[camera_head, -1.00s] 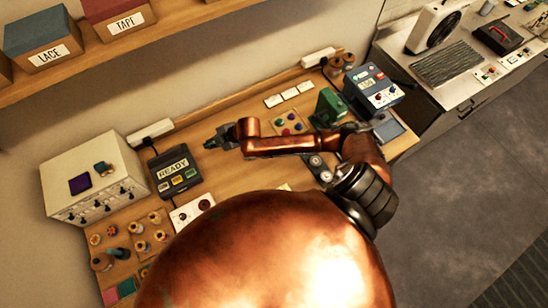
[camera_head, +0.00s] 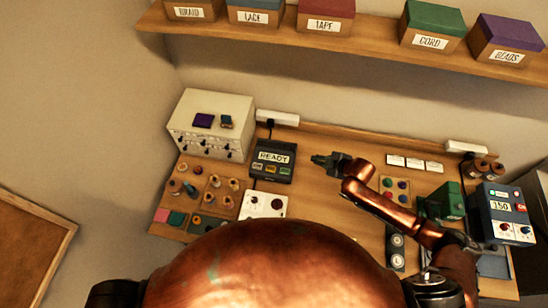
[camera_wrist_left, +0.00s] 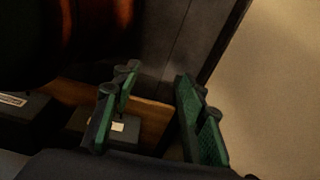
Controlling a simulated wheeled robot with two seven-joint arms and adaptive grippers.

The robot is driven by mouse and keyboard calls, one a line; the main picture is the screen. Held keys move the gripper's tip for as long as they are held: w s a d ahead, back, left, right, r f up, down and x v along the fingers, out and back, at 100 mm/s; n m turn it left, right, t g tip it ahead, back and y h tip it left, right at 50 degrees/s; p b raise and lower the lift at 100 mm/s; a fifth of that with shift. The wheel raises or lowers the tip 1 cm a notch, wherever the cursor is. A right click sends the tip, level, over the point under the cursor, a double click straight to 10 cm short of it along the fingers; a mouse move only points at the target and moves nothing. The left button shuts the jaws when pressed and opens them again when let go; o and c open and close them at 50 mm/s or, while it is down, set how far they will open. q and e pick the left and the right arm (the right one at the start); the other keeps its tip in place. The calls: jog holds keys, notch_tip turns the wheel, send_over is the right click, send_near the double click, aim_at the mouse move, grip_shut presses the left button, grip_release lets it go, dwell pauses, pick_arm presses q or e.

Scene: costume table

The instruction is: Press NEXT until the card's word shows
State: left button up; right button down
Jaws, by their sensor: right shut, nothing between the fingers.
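A dark box (camera_head: 273,161) stands at the back of the bench in the head view. The button labels are too small to read. My right gripper (camera_head: 317,159) is shut and empty, just right of the box and apart from it, pointing left. Several small white cards (camera_head: 414,164) lie at the back right; their writing is unreadable. My left gripper (camera_wrist_left: 158,80) shows only in the left wrist view, with its green-padded fingers spread and nothing visible between them.
A cream drawer unit (camera_head: 211,124) stands left of the box. A white panel with knobs (camera_head: 264,205) lies in front of it. A green machine (camera_head: 445,201) and a blue-grey device (camera_head: 502,214) stand at the right. A shelf of labelled boxes (camera_head: 325,16) hangs above.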

pick_arm(q)
jog(key=shift+c, duration=0.4)
grip_shut()
dwell(1.2)
